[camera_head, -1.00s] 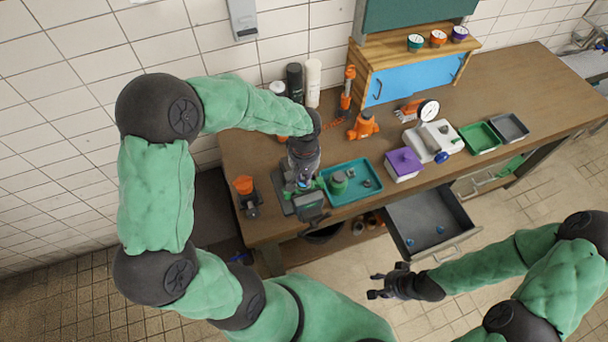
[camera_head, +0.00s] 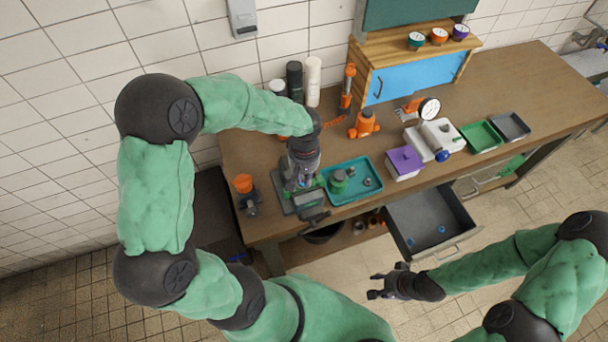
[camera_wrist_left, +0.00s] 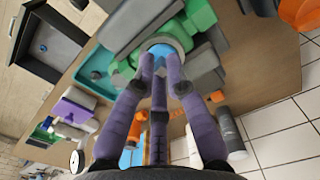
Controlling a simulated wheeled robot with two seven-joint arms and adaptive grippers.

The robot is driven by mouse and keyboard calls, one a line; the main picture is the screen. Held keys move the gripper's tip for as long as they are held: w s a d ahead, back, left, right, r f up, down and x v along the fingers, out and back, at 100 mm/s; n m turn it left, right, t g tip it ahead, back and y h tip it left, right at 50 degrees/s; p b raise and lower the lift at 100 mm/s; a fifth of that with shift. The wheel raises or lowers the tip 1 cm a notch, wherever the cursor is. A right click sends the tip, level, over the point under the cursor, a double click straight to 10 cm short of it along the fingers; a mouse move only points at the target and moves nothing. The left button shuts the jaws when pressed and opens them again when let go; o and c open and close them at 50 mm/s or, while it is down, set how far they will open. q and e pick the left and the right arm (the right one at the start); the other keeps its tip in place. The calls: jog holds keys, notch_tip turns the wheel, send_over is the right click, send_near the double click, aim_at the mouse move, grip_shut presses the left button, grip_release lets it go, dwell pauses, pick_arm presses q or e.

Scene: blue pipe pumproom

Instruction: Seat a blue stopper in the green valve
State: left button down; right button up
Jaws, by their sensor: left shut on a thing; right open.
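My left gripper (camera_head: 299,186) points down over the grey vise (camera_head: 310,204) at the bench's left front. In the left wrist view its fingers (camera_wrist_left: 160,68) are closed around a blue stopper (camera_wrist_left: 163,49). The green valve (camera_wrist_left: 198,14) shows directly beyond the stopper, held among the grey vise parts. The stopper is at the valve; the fingers hide how deep it sits. My right gripper (camera_head: 378,286) is open and empty, in front of the bench below the open drawer. Small blue stoppers (camera_head: 441,230) lie in that drawer (camera_head: 408,212).
A teal tray (camera_head: 365,196) with a green-topped part and small grey parts adjoins the vise. An orange-topped fixture (camera_head: 244,185) stands to its left. Bottles (camera_head: 313,80) stand behind. A purple box (camera_head: 404,160) and a green tray (camera_head: 480,138) are to the right.

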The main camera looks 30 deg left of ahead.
pick_arm(q)
jog(key=c, duration=1.2)
grip_release()
jog(key=shift+r, duration=0.1)
jog(key=shift+r+p, duration=2.15)
jog(key=shift+r, duration=1.25)
jog(key=shift+f, duration=0.1)
